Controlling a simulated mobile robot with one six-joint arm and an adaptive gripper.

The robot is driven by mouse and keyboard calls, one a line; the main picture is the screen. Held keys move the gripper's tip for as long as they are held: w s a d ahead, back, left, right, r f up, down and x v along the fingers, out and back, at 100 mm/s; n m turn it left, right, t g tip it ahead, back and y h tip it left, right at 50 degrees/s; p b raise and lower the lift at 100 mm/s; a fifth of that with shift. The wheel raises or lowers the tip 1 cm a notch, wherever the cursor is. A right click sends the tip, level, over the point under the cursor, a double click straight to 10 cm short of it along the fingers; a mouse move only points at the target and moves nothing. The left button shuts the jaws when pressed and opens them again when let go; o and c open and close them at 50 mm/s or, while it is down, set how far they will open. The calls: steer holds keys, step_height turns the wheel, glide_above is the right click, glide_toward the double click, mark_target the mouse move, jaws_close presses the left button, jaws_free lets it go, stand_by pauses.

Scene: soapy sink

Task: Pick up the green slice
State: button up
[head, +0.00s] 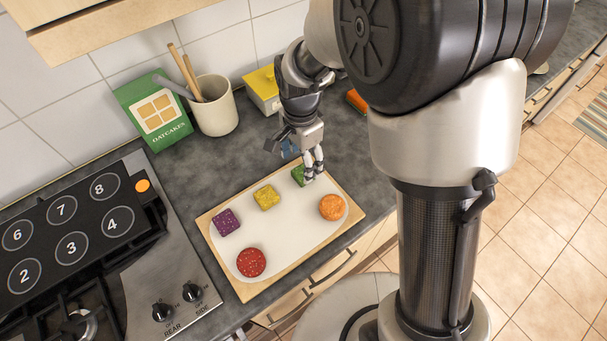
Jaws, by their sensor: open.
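The green slice (298,175) lies at the far right part of a white oval plate (268,228). My gripper (312,175) is right at the green slice, with its fingers pointing down and covering the slice's right part. The fingers are open. Whether they touch the slice or stand around it cannot be told from this view. A yellow slice (267,197) lies to the left of the green one. A purple slice (226,223), a red round slice (251,262) and an orange round slice (331,207) also lie on the plate.
The plate rests on a wooden board (247,293) near the counter's front edge. Behind stand a green oatcakes box (155,112), a utensil crock (215,108) and a yellow container (262,91). The hob (75,240) is at left.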

steer(key=f, duration=0.1)
steer(key=f+b, duration=0.1)
steer(key=f, duration=0.1)
steer(key=f+b, duration=0.1)
steer(key=f, duration=0.1)
steer(key=shift+w+d+f, duration=0.1)
steer(key=shift+w+d, duration=0.1)
steer(key=shift+d, duration=0.05)
steer(key=c, duration=1.2)
steer(key=shift+o, duration=0.2)
